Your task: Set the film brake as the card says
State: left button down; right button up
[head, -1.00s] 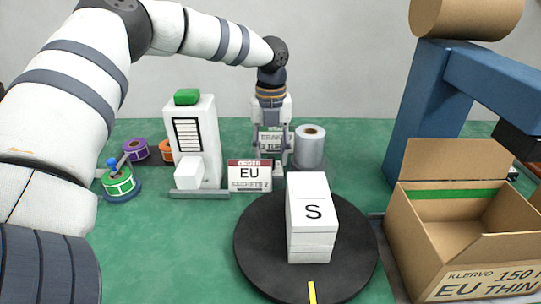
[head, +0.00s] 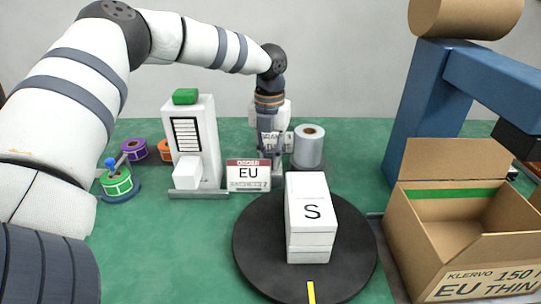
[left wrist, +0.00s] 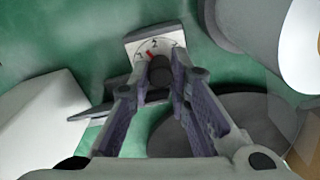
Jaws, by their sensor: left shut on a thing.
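My left gripper (head: 271,158) points down behind the order card. In the left wrist view its fingers (left wrist: 162,84) are closed around a dark round knob (left wrist: 159,72). The knob stands on a pale dial plate (left wrist: 155,43) with black marks and a red pointer mark, which sits left of the middle mark. The small mark labels are too blurred to read surely. The brake sign (head: 270,142) is partly hidden behind the gripper. The order card (head: 248,175) has a red "ORDER" header and "EU"; its small bottom line is unclear. My right gripper is not seen.
A film roll (head: 309,147) stands close right of the gripper. A black turntable (head: 262,248) with white boxes (head: 311,215) marked "S" is in front.

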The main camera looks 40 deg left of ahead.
aim_at(270, 158)
pick_arm(q)
jog(key=c, duration=1.5)
grip_release()
notch_tip(270, 158, up, 12)
jog(key=shift+r, duration=0.1)
notch_tip(270, 158, down, 13)
jog(key=n+b, duration=0.2)
jog(key=n, duration=0.1)
jog(key=shift+r+n, duration=0.15)
jog(key=shift+n, duration=0.15)
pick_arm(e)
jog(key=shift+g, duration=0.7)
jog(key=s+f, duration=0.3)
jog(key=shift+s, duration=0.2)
